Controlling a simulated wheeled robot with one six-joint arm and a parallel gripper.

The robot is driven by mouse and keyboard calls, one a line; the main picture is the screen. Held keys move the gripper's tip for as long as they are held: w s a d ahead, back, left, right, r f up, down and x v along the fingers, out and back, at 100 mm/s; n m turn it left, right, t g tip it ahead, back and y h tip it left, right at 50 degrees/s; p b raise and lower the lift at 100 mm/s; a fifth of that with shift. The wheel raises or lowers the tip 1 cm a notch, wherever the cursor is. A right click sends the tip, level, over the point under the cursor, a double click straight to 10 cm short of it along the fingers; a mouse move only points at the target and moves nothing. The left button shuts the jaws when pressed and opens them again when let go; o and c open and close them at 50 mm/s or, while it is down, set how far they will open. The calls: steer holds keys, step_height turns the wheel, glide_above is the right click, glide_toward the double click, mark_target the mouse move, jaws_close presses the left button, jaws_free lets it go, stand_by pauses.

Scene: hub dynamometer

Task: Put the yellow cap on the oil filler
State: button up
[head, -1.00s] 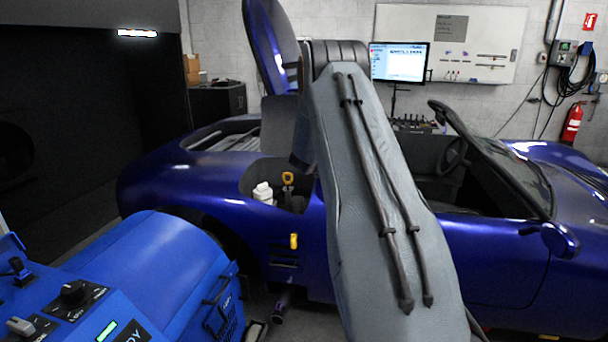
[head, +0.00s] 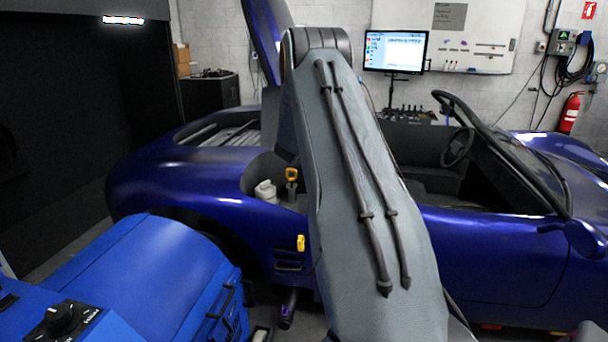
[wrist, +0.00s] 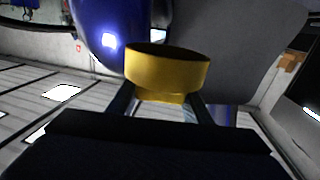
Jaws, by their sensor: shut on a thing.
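The yellow cap (wrist: 166,72) is round, with a dark top face, and sits between the two fingers of my gripper (wrist: 168,104) in the wrist view. My gripper is shut on it. In the head view my grey arm hides the gripper and the cap. The open engine bay of the blue car shows left of my arm. In it a yellow-topped dark fitting (head: 291,175) stands beside a white reservoir (head: 265,191). I cannot make out the oil filler itself for certain; my arm covers part of the bay.
The blue car (head: 160,185) fills the middle, its raised lid (head: 266,35) above the bay. A blue machine (head: 150,270) stands at lower left. A yellow piece (head: 301,243) shows on the car's flank. A screen (head: 395,51) stands behind the car.

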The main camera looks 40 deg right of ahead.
steer(key=shift+w+d+f+b, duration=0.1)
steer(key=shift+d+f+b, duration=0.05)
steer(key=shift+f+b, duration=0.6)
steer(key=w+f+b, duration=0.2)
steer(key=f+b, duration=0.9)
steer(key=f, duration=0.1)
steer(key=w+f+b, duration=0.3)
steer(key=f+b, duration=0.7)
steer(key=f, duration=0.3)
steer(key=shift+w+b, duration=0.2)
steer(key=shift+b, duration=0.15)
steer(key=shift+s+a, duration=0.1)
steer(key=shift+a, duration=0.1)
steer(key=shift+f, duration=0.55)
stand_by(0.3)
steer(key=o, duration=0.8)
